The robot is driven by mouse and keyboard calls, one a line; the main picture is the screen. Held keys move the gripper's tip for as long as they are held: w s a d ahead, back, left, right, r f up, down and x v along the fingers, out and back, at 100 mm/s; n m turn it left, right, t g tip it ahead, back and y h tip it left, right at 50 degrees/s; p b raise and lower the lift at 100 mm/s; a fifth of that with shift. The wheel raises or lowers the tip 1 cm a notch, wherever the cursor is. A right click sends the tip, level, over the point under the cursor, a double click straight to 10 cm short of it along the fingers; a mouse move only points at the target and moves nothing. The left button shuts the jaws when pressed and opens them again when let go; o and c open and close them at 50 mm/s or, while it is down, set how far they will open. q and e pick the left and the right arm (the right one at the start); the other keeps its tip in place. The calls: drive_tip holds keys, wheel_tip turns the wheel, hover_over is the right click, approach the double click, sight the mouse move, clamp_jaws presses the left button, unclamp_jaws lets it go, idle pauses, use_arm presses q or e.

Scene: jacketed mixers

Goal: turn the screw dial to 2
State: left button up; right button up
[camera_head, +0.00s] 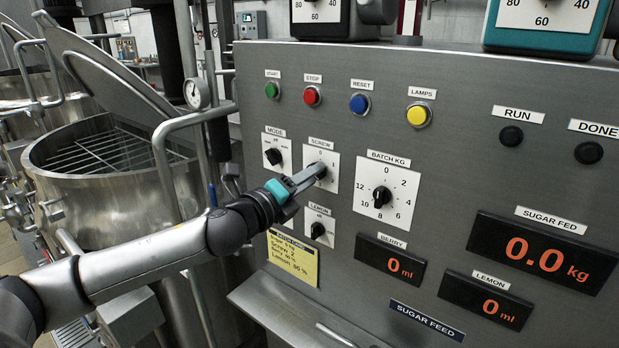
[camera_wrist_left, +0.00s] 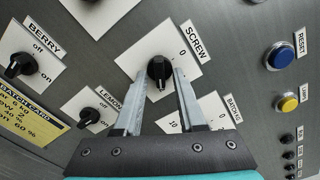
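The screw dial is a black knob on a white plate (camera_head: 329,159), mid-left on the grey panel under the SCREW label. My left gripper (camera_head: 318,171) is at this dial and hides its knob in the head view. In the left wrist view the knob (camera_wrist_left: 159,68) sits between the two fingertips (camera_wrist_left: 159,77). The fingers are apart, one on either side; I cannot tell if they touch it. The 0 shows on the plate beyond the knob. The knob's pale mark seems to face my gripper, away from the 0. The 2 cannot be made out. My right gripper is not in view.
Close around are the MODE knob (camera_head: 273,156), the LEMON knob (camera_head: 318,230) and the BATCH KG dial (camera_head: 382,197). Coloured buttons line the panel above. A yellow batch card (camera_head: 293,257) is below. An open steel mixer (camera_head: 110,180) stands left.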

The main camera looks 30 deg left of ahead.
use_arm(q)
drive_tip(key=shift+o, duration=0.2)
drive_tip(key=shift+s, duration=0.1)
drive_tip(key=s+a, duration=0.1)
drive_tip(key=s, duration=1.4)
idle(0.6)
drive_tip(key=shift+a, duration=0.1)
idle(0.4)
